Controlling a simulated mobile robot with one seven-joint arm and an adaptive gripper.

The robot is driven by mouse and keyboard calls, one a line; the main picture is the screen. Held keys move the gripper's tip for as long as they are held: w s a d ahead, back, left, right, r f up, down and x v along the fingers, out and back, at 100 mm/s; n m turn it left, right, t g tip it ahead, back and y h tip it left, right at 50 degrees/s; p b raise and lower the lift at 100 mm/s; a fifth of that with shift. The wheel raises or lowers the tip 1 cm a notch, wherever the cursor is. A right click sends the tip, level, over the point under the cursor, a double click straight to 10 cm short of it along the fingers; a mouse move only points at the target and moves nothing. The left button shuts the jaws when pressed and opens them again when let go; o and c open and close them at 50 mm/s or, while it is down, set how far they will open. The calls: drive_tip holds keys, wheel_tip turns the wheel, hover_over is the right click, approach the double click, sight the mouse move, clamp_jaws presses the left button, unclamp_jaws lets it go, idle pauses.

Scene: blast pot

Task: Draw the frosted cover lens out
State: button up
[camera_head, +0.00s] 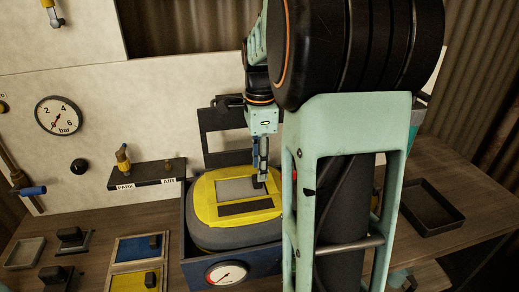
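A yellow-topped grey hood (206,212) sits in a dark blue box (190,262) with a gauge on its front. A grey, pale rectangular pane (236,189), which looks like the frosted cover lens, lies in the yellow top. A dark strip (246,207) lies in front of it. My gripper (261,183) points down at the pane's right end, by a small dark tab there. The fingers look close together. I cannot tell whether they touch or grip the tab. My arm hides the right side of the box.
A black frame (228,158) stands behind the box. At left are a shelf marked PARK and AIR (147,175), blue and yellow panels (138,248) with dark knobs, and a small tray (25,253). An empty dark tray (432,207) lies at right, with bare table around it.

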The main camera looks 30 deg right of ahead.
drive_tip(key=shift+f, duration=2)
drive_tip(key=shift+c, duration=0.3)
clamp_jaws()
drive_tip(key=shift+r+p, duration=0.65)
drive_tip(key=shift+r, duration=0.1)
drive_tip(key=shift+r+p, duration=1.4)
drive_tip(key=shift+r, duration=0.35)
